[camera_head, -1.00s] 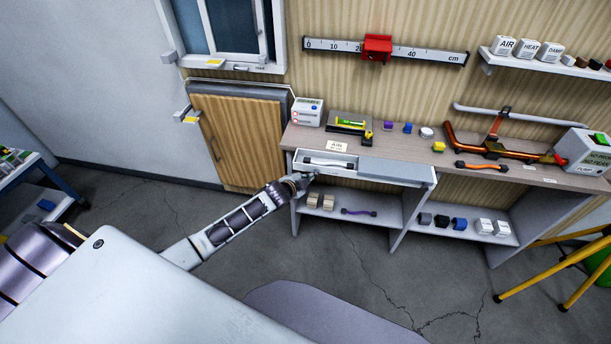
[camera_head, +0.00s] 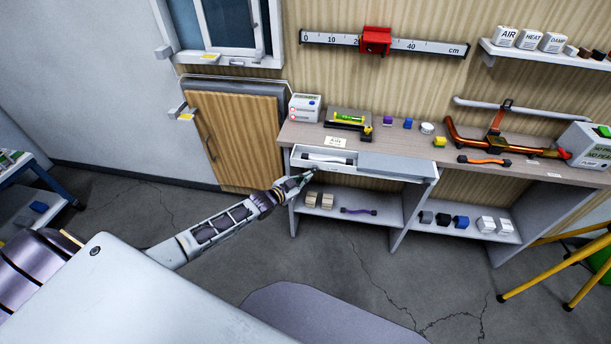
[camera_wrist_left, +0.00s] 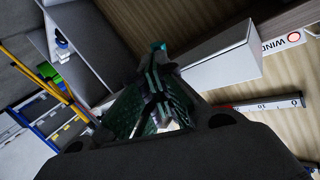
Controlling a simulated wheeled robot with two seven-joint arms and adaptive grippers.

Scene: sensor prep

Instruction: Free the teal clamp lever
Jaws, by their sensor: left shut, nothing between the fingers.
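My left gripper (camera_head: 309,174) is at the front left corner of the white drawer (camera_head: 398,178) under the workbench. In the left wrist view its dark fingers (camera_wrist_left: 157,55) are closed together, with nothing seen between them. A small teal patch shows at their tips there; I cannot tell whether it is part of the fingers or the teal clamp lever. I cannot make out the lever for sure in either view. The drawer's left part is open on top and holds a white bar-like thing (camera_head: 328,157). A grey panel (camera_head: 385,165) covers its right part. My right gripper is not in view.
The workbench top (camera_head: 300,133) carries a white box (camera_head: 305,107), a green-and-yellow level (camera_head: 349,119), small blocks and orange pipework (camera_head: 490,145). Shelves below hold more blocks and a purple-handled piece (camera_head: 358,211). Yellow stool legs (camera_head: 540,278) stand right. The floor in front is open.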

